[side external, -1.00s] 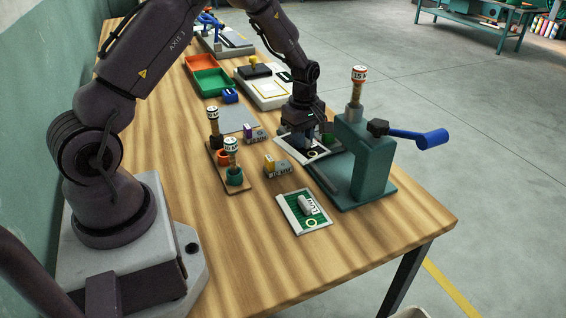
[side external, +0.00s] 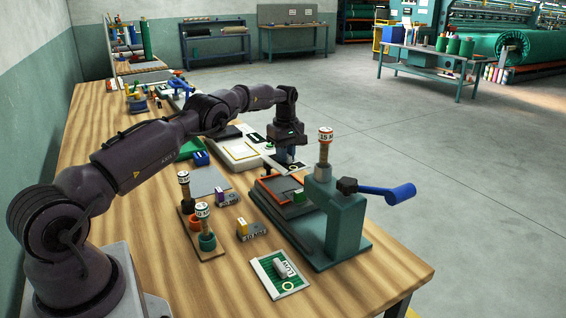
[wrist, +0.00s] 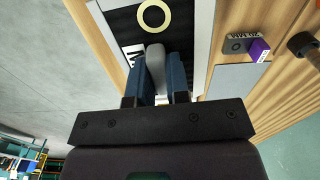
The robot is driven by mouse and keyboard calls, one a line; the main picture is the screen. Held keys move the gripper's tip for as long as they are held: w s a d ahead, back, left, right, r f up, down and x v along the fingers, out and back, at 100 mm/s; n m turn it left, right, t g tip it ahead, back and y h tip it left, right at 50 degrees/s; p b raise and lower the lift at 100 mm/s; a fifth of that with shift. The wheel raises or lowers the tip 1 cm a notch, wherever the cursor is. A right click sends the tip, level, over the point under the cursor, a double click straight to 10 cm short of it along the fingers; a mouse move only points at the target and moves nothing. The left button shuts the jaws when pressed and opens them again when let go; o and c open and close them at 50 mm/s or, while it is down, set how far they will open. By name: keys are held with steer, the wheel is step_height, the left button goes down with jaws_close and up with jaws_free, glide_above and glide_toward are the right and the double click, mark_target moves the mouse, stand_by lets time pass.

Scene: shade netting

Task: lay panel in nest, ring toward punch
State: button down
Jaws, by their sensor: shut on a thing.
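My gripper (side external: 288,152) is shut on the grey raised grip of a dark panel (side external: 281,166) with white edges. The panel is held in the air, just behind the nest. In the wrist view the jaws (wrist: 155,88) pinch the grip, and a pale ring (wrist: 154,14) shows on the panel beyond it. The nest (side external: 262,197), an orange-red frame around a dark bed, sits on the green base of the punch (side external: 338,215). The nest's bed shows no panel in it. The punch has a blue lever at its right.
A green panel (side external: 263,274) with a white grip and a ring lies at the front of the bench. A stand of stamps (side external: 208,250) and small labelled blocks (side external: 251,230) are left of the punch. A white tray (side external: 232,153) is behind.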

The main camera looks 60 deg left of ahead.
steer(key=shift+w+r+m, duration=0.1)
steer(key=shift+r+m, duration=0.2)
steer(key=shift+m, duration=0.1)
glide_above(286, 187)
steer(key=shift+f, duration=2.9)
steer(key=shift+f, duration=1.5)
steer(key=c, duration=1)
jaws_free()
step_height(286, 187, up, 13)
steer(key=shift+f, duration=0.1)
